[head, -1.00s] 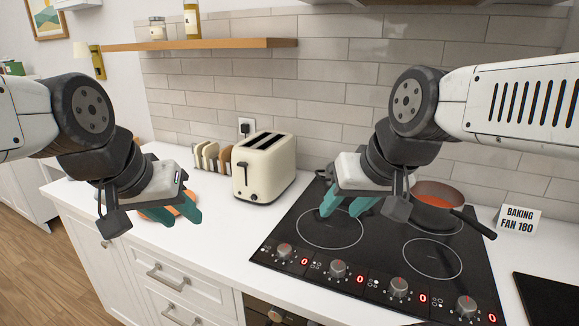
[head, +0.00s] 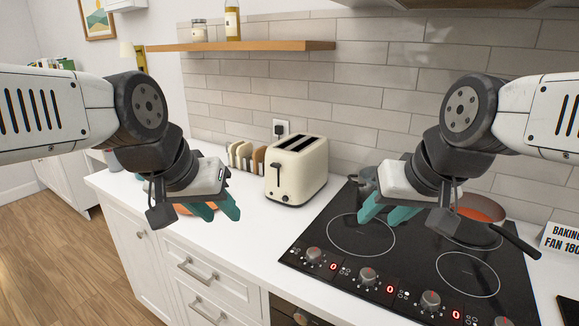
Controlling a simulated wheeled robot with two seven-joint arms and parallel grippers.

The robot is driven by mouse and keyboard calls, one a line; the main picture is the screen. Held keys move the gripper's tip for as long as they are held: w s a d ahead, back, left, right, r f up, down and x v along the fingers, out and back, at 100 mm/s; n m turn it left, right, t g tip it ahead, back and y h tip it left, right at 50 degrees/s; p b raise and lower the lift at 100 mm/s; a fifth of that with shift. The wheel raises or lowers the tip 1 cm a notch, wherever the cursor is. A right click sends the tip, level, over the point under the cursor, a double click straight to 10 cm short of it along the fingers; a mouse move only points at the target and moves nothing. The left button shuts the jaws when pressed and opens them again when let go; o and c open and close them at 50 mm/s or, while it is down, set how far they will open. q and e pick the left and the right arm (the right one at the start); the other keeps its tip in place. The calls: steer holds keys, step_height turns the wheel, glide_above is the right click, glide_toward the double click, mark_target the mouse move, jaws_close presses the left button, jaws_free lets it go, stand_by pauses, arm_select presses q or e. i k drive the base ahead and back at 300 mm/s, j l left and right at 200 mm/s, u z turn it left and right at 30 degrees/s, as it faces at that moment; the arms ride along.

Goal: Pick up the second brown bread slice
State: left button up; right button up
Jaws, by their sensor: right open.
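A toast rack (head: 236,160) stands on the white counter, left of the cream toaster (head: 297,171). It holds pale slices and a brown bread slice (head: 258,161) at its right end, close to the toaster. A second brown slice cannot be made out for sure. My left gripper (head: 218,211) is in front of the rack and nearer to me, with teal fingers apart and nothing seen between them. My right gripper (head: 386,214) is open and empty above the left part of the black hob (head: 343,262). The toaster's slots look empty.
An orange dish (head: 183,209) is partly hidden behind my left gripper. A pan (head: 482,207) and a partly hidden pot (head: 366,176) are at the hob's back. A sign (head: 562,243) stands at right. Counter before the toaster is clear.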

mark_target(259, 154)
steer(key=i+j, duration=0.15)
steer(key=j, duration=0.25)
steer(key=i+j, duration=0.15)
steer(key=j, duration=0.25)
steer(key=i+j, duration=0.15)
steer(key=j, duration=0.2)
steer(key=i+j, duration=0.15)
steer(key=j, duration=0.25)
steer(key=i+j+z, duration=0.1)
steer(key=j, duration=0.3)
steer(key=i+j, duration=0.2)
steer(key=j, duration=0.2)
steer(key=i+j, duration=0.15)
steer(key=j, duration=0.25)
